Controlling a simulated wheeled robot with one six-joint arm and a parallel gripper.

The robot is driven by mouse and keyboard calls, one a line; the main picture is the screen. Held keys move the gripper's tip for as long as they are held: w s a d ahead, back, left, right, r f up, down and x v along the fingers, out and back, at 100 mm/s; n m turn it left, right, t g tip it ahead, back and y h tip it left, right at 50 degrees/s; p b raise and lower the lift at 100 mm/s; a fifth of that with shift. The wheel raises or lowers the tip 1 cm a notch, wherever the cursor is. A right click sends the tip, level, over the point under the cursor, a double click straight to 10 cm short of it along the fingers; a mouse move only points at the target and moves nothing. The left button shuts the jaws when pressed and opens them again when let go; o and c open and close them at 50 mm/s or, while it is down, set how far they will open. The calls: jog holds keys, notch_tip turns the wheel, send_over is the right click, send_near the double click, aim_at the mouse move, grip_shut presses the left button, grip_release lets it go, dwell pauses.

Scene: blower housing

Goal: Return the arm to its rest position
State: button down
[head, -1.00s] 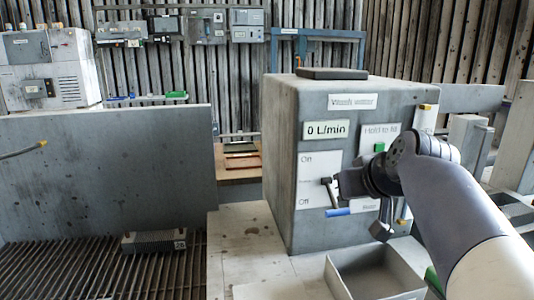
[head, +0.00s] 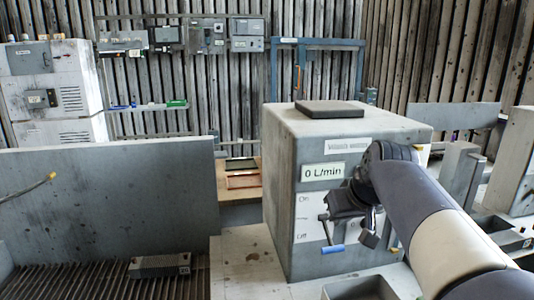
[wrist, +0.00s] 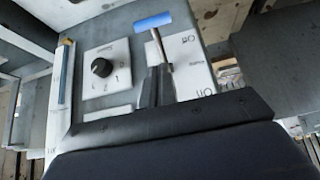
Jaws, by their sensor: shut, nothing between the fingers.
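My gripper (head: 327,216) is in front of the grey machine (head: 282,190), close to its On/Off lever. In the wrist view its dark fingers (wrist: 156,84) are shut, with nothing seen between them. The lever's blue handle (head: 333,249) hangs low near the Off label. In the wrist view the blue handle (wrist: 152,21) is just beyond the fingertips; I cannot tell whether they touch the lever. The display (head: 323,172) reads 0 L/min. My arm hides the right part of the panel in the head view; a black knob (wrist: 101,67) shows in the wrist view.
A dark flat block (head: 330,109) lies on top of the machine. An open grey tray (head: 355,288) sits in front of it, below my arm. A grey partition (head: 110,200) and a slatted grate (head: 80,283) are at left. Grey blocks (head: 462,172) stand at right.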

jog(key=r+g+p, duration=0.1)
jog(key=p, duration=0.1)
jog(key=w+p, duration=0.1)
jog(key=p, duration=0.2)
jog(key=shift+w+a+r+g, duration=0.1)
jog(key=shift+a+r+g, duration=0.05)
jog(key=shift+r+g, duration=0.25)
jog(key=shift+f+h, duration=0.15)
jog(key=shift+h, duration=0.15)
